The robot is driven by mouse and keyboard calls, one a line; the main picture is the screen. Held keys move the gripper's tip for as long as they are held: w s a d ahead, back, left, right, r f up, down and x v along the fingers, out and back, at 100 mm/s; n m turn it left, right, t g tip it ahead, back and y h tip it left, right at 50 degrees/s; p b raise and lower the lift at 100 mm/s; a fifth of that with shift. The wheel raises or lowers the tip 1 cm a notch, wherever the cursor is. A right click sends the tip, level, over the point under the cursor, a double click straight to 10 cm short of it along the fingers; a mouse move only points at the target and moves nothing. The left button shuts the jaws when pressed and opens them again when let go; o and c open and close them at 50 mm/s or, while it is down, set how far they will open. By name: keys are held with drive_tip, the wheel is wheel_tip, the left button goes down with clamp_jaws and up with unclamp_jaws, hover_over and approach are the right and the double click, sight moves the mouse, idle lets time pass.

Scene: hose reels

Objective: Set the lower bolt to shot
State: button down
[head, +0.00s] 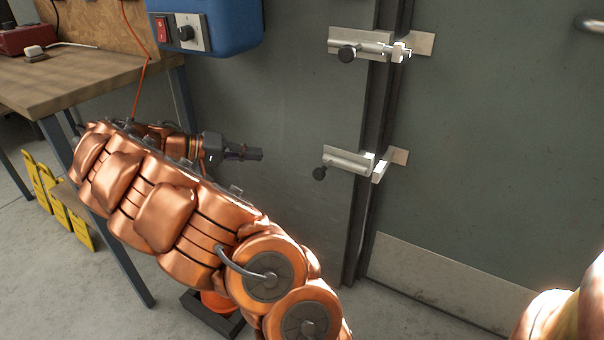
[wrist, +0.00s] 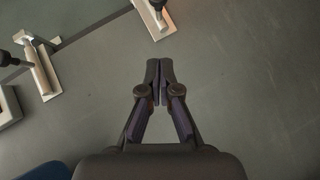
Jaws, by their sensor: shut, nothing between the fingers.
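The lower bolt (head: 347,160) is a pale metal slide bolt on the grey door. Its black knob (head: 319,173) hangs at the left end of the barrel. Its keep (head: 397,160) is across the dark door gap, and I see no bar reaching into it. My gripper (head: 260,154) is shut and empty, left of the knob at nearly its height, apart from it. In the wrist view the closed fingertips (wrist: 160,66) point toward the lower bolt (wrist: 153,18), which is partly cut off at the top edge.
The upper bolt (head: 362,42) is above, its bar reaching toward its keep; it also shows in the wrist view (wrist: 40,70). A blue box (head: 215,25) with a red switch hangs upper left. A wooden bench (head: 80,78) stands at left. The door surface around my gripper is clear.

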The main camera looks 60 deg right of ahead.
sight(322, 174)
drive_tip(key=s+a+b+x, duration=0.2)
drive_tip(key=b+x, duration=0.3)
drive_tip(key=x, duration=0.8)
drive_tip(key=shift+f, duration=0.35)
drive_tip(key=s, duration=0.4)
drive_tip(key=shift+s+d+r, duration=0.1)
drive_tip(key=shift+s, duration=0.7)
